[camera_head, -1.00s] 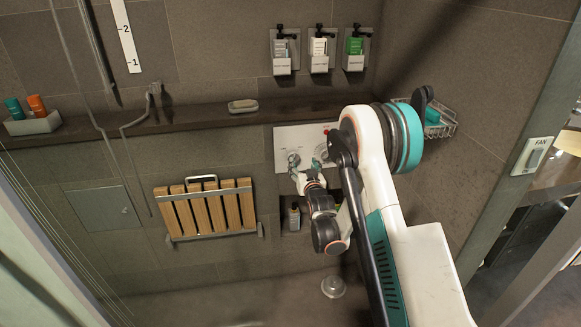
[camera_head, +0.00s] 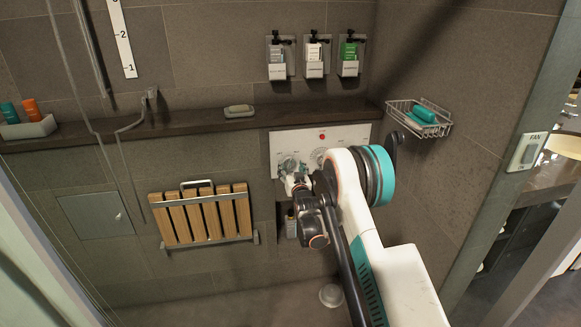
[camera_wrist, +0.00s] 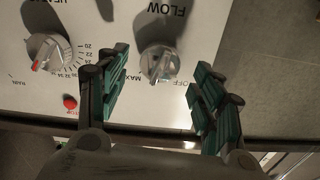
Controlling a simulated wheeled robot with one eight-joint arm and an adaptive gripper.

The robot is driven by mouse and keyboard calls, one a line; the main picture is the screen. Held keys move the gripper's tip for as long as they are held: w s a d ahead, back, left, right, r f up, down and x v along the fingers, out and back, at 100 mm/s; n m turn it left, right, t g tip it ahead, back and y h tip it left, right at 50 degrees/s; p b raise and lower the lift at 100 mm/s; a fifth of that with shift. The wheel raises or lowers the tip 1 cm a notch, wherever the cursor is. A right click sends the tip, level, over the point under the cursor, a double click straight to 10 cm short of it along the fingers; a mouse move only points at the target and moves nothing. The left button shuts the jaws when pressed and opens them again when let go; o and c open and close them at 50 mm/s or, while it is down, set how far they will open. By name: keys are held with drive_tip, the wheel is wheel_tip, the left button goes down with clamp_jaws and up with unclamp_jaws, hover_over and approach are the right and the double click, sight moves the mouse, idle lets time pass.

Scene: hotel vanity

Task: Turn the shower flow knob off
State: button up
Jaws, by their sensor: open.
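The flow knob (camera_wrist: 158,63) is a clear and grey dial on a white control panel (camera_wrist: 95,20), upside down in the wrist view. MAX is printed to its left and OFF to its right; its exact setting is hard to read. My gripper (camera_wrist: 162,62) is open, with one teal-padded finger on each side of the flow knob. Clear gaps show between the fingers and the knob. In the head view, my gripper (camera_head: 294,181) is at the left part of the panel (camera_head: 350,133), partly hiding the flow knob (camera_head: 288,163).
The heating knob (camera_wrist: 47,52) and a red button (camera_wrist: 70,102) are beside the left finger in the wrist view. A dark ledge (camera_head: 190,123) with a soap dish (camera_head: 239,111) runs above the panel. A wire basket (camera_head: 420,128) hangs right; a folded wooden seat (camera_head: 203,215) is left.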

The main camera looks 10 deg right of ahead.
sight(289, 163)
drive_tip(key=shift+w+b, duration=0.35)
drive_tip(key=shift+w, duration=1.25)
drive_tip(key=c, duration=1.1)
drive_tip(key=shift+o, duration=0.2)
drive_tip(key=shift+n, duration=0.4)
drive_tip(key=n, duration=0.5)
drive_tip(key=shift+a+n, duration=0.1)
drive_tip(key=shift+n, duration=0.2)
drive_tip(key=n, duration=0.6)
drive_tip(key=shift+a, duration=0.1)
drive_tip(key=shift+r, duration=0.1)
